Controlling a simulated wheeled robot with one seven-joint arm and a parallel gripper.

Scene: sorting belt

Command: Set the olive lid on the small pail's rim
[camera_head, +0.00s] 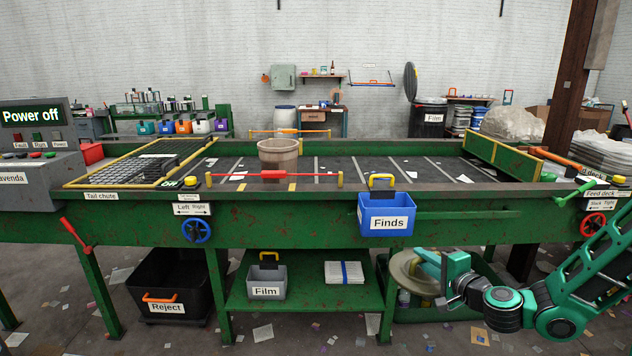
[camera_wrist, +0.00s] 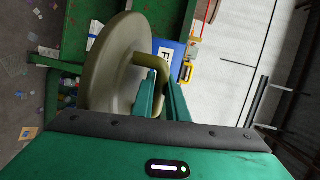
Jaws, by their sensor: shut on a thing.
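The olive lid (camera_head: 401,272) is a round disc held on edge, low in front of the sorting table at right of centre. My gripper (camera_head: 425,268) is shut on its handle. In the wrist view, the lid (camera_wrist: 112,62) stands on the left and its bent olive handle (camera_wrist: 155,62) passes between the gripper's teal fingers (camera_wrist: 160,88). A small beige pail (camera_head: 278,160) stands upright on the belt, left of centre, with its round rim facing up. The pail is far up and left of my gripper.
A blue Finds bin (camera_head: 386,214) hangs on the table's front, between lid and pail. A red bar (camera_head: 290,174) runs across in front of the pail. The green lower shelf (camera_head: 310,297) holds a grey Film bin (camera_head: 266,282). A black Reject bin (camera_head: 170,285) stands at left.

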